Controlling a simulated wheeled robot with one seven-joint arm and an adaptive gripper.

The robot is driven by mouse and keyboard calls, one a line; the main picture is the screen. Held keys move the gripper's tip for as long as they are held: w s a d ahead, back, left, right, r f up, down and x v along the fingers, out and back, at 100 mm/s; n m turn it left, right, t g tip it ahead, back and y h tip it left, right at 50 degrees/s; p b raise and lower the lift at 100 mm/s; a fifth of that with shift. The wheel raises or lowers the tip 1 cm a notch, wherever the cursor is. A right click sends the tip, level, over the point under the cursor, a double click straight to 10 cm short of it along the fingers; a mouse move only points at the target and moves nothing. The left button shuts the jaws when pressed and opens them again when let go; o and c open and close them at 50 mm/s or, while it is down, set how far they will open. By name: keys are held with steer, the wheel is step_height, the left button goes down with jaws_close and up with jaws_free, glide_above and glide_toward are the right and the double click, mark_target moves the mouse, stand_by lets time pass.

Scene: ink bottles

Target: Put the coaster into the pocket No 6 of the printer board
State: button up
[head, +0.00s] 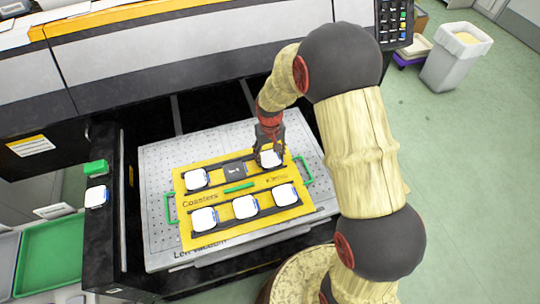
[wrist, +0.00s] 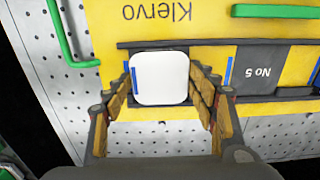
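The yellow printer board (head: 222,218) lies on a perforated grey plate. A white rounded-square coaster (wrist: 160,78) is between my gripper's fingertips. In the head view it shows at the board's far right pocket (head: 270,158). My gripper (wrist: 160,72) points down there, with one finger along each side of the coaster, apparently touching it. The coaster lies over the pocket beside pocket No 5 (wrist: 262,72), hiding that pocket's number; I cannot tell whether it is fully seated. Pocket No 5 is dark and empty.
White coasters sit in the far left pocket (head: 196,179) and the near row (head: 245,207). Green handles (head: 303,170) stand at the board's sides, and a green bar (head: 239,188) lies in its middle. Another white piece (head: 96,196) rests on the printer's left ledge.

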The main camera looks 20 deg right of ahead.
mark_target(270, 158)
steer(key=o, duration=0.4)
steer(key=shift+r, duration=0.15)
step_height(270, 158, up, 12)
steer(key=p, duration=0.2)
steer(key=s+r+t, duration=0.1)
steer(key=s+r, duration=0.4)
steer(key=r, duration=0.3)
steer(key=s+r+t, duration=0.2)
steer(key=s+r, duration=0.3)
steer(key=r, duration=0.3)
steer(key=s+r+t, duration=0.1)
steer(key=s+r, duration=0.1)
steer(key=s, duration=0.2)
steer(key=s+r, duration=0.2)
steer(key=s, duration=0.3)
steer(key=s+r+t, duration=0.1)
steer(key=s+r, duration=0.1)
steer(key=s, duration=0.3)
steer(key=shift+s+t, duration=0.25)
steer(key=shift+t, duration=0.05)
